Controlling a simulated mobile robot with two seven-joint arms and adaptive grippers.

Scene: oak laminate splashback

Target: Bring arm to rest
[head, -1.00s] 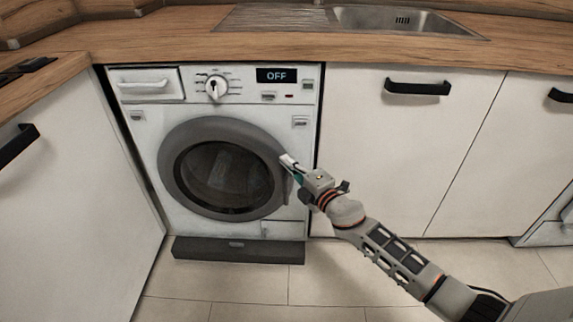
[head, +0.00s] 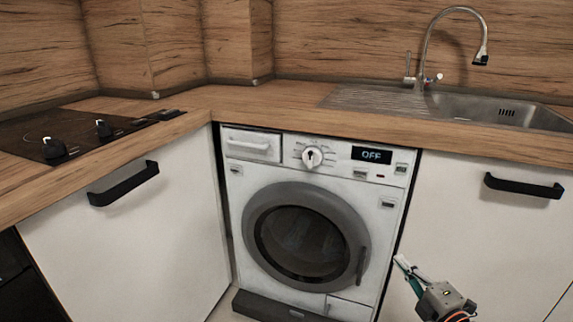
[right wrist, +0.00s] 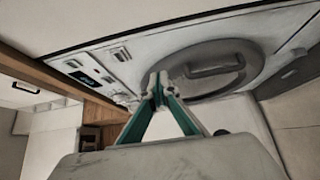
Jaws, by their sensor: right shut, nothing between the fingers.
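My right gripper (head: 404,266) is at the lower right of the head view, just right of the washing machine's front. It is shut and empty, clear of the machine in that view. In the right wrist view its fingers (right wrist: 158,84) come together at their tips, with the machine's door behind them. My left gripper is not in view. The washing machine (head: 228,175) has its round grey door (head: 257,207) closed and its display (head: 371,155) reads OFF.
A wooden countertop (head: 290,110) runs above the machine, with a sink (head: 490,108) and tap (head: 425,50) at the right and a hob (head: 75,133) at the left. White cabinets with black handles (head: 524,187) flank the machine.

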